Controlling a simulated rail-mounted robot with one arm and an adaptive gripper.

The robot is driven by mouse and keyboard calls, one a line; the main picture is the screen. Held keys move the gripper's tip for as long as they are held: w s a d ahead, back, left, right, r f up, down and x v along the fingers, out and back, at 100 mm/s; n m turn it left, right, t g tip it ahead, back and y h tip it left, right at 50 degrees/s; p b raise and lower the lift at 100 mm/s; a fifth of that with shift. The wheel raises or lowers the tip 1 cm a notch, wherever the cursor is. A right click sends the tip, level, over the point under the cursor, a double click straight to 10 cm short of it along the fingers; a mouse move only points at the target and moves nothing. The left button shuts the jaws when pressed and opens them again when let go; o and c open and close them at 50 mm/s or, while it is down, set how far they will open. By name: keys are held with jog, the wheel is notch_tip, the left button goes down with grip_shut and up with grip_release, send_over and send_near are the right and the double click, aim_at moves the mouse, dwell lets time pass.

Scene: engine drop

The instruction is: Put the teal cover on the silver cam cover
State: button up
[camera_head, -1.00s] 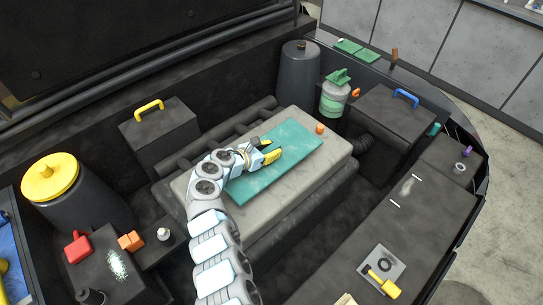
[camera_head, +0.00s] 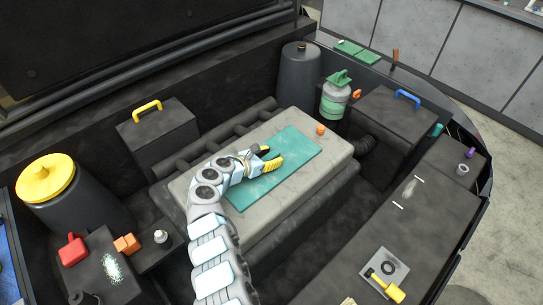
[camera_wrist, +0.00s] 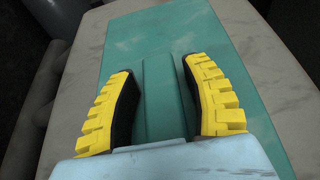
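The teal cover (camera_head: 287,164) is a flat teal plate lying on top of the silver cam cover (camera_head: 296,119), a grey block in the middle of the bay. In the wrist view the teal cover (camera_wrist: 230,60) lies lengthwise under my gripper, with a raised teal ridge along its middle. My gripper (camera_head: 270,158) is over the teal cover. In the wrist view its yellow-padded fingers (camera_wrist: 163,85) are spread apart on either side of the ridge, with gaps to it. Part of the cover is hidden by my wrist.
An orange cap (camera_head: 320,129) sits on the silver block near its far right corner. A black box with a yellow handle (camera_head: 147,106) stands at left, and one with a blue handle (camera_head: 405,97) at right. A green-topped jar (camera_head: 335,98) stands behind. Dark gaps surround the block.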

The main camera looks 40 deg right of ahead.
jog(key=shift+r, duration=0.15)
jog(key=shift+a+r, duration=0.2)
jog(key=p+v, duration=0.4)
jog(key=v, duration=0.7)
jog(key=shift+a, duration=0.3)
